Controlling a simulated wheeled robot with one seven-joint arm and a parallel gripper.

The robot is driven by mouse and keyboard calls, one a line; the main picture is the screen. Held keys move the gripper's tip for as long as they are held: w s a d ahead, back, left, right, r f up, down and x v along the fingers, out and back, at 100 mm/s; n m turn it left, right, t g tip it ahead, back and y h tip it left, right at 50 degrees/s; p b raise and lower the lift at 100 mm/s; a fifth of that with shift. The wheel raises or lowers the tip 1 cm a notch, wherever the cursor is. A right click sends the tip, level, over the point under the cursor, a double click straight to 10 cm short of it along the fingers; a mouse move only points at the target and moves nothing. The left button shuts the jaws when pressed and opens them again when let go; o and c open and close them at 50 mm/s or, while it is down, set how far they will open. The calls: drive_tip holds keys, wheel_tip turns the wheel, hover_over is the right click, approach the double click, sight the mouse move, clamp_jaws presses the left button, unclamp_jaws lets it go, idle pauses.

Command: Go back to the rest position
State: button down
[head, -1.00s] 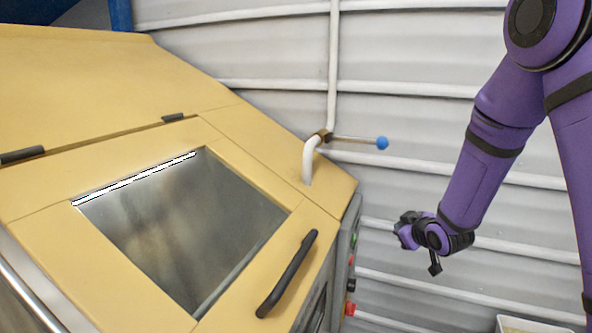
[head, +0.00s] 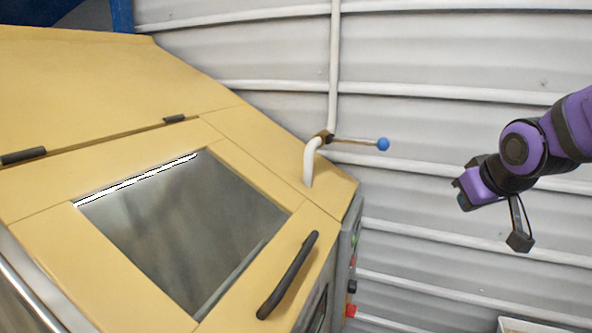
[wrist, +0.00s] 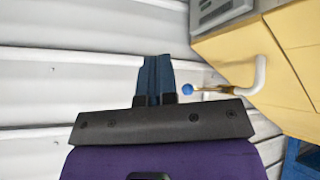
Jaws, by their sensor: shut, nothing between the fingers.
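My gripper (wrist: 159,80) shows in the wrist view with its two dark blue fingers pressed together and nothing between them. In the head view my gripper (head: 463,196) is at the right, held in the air in front of the ribbed wall and well apart from the machine. The yellow hopper machine (head: 225,115) fills the left of the head view. Its hatch with the grey window (head: 185,225) is closed, and a black handle (head: 287,275) is on it.
A white pipe (head: 310,160) carries a lever with a blue knob (head: 383,144), left of my gripper; the knob also shows in the wrist view (wrist: 215,89). Buttons (head: 351,287) line the machine's side. A pale box edge (head: 515,325) shows at the bottom right.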

drive_tip(key=s+a+r+m+g, duration=0.1)
drive_tip(key=s+r+m+g, duration=0.1)
drive_tip(key=s, duration=1.6)
wheel_tip(320, 180, up, 2)
drive_tip(key=shift+s+a+r+g, duration=0.1)
drive_tip(key=shift+s+a+g, duration=0.05)
drive_tip(key=shift+s+g, duration=0.3)
drive_tip(key=shift+w, duration=0.15)
